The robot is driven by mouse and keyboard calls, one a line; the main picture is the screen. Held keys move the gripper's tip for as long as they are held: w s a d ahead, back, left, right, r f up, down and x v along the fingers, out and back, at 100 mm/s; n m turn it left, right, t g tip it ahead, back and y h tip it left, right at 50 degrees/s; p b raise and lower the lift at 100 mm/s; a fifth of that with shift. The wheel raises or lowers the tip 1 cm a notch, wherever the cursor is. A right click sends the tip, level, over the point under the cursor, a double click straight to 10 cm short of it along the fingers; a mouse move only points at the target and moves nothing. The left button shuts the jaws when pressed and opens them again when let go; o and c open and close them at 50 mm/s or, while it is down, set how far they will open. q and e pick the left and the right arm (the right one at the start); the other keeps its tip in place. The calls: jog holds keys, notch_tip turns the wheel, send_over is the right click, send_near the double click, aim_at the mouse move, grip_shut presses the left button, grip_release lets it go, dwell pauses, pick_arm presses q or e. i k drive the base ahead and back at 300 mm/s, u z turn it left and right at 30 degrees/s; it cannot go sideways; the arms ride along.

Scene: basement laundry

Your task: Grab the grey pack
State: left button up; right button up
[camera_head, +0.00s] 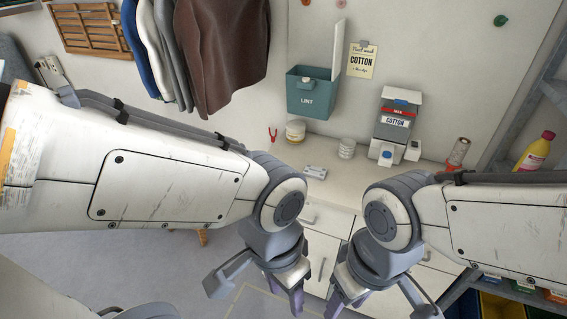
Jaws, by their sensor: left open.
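A small, flat grey-white pack (315,172) lies on the pale counter, left of a white ribbed jar. It is the thing that best fits the grey pack. My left gripper (286,294) hangs in front of the counter, below and nearer than the pack. Its purple-grey fingers are apart, with nothing seen between them. My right gripper (347,301) hangs just to its right, also pointing down. Its fingers look apart and empty, with the tips near the lower picture edge. Neither gripper touches the pack.
On the counter (262,137) stand a white tub (295,131), the ribbed jar (347,148), and a grey-and-white COTTON box (392,130). A teal LINT bin (312,95) hangs above. Drawers (322,262) are below the counter. A shelf with a yellow bottle (537,150) is right.

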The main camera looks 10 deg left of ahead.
aim_at(312, 171)
jog(key=z, duration=0.15)
jog(key=i, duration=1.1)
jog(key=z, duration=0.7)
